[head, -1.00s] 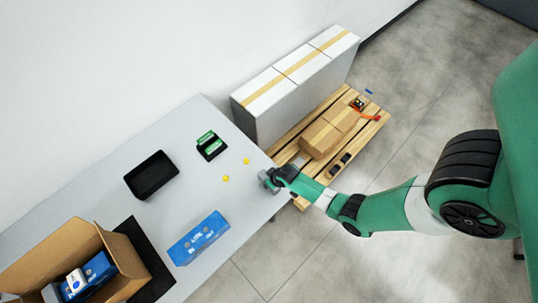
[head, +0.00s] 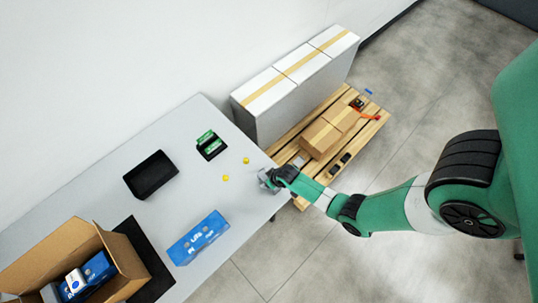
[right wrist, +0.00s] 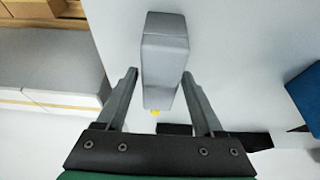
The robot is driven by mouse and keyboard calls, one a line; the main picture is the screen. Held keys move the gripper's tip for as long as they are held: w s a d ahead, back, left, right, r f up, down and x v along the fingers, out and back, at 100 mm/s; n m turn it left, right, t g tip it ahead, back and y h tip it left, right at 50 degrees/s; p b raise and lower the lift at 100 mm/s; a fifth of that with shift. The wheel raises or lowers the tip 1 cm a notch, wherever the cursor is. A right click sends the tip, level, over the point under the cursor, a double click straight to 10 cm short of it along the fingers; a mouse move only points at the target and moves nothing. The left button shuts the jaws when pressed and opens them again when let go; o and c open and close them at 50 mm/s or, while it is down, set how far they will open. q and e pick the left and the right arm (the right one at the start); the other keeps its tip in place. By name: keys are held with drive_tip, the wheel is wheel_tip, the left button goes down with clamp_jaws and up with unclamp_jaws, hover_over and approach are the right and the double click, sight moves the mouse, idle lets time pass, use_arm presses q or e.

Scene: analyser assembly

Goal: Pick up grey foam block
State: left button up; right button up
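The grey foam block (right wrist: 164,60) shows in the right wrist view as a long grey box with rounded edges. It lies between the fingers of my right gripper (right wrist: 159,74), or just beyond them; I cannot tell the depth. The gripper is open, with a narrow gap visible beside the block on each side. In the head view my right gripper (head: 265,179) is low at the right edge of the grey table (head: 165,215). I cannot make out the block apart from the gripper there. My left gripper is not in view.
Two yellow pieces (head: 226,178), a green-and-black part (head: 209,145), a black tray (head: 151,175) and a blue box (head: 197,238) are on the table. An open cardboard box (head: 122,262) is at the lower left. A wooden pallet (head: 367,128) with cartons stands beyond the table's right edge.

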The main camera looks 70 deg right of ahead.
clamp_jaws()
drive_tip(key=shift+r+p, duration=0.35)
drive_tip(key=shift+r, duration=0.2)
wheel_tip(320, 180, up, 3)
drive_tip(key=shift+r+p, duration=0.1)
drive_tip(key=shift+p, duration=0.8)
drive_tip(key=s+r+p, duration=1.1)
drive_tip(key=s, duration=0.3)
drive_tip(key=shift+a+r, duration=0.4)
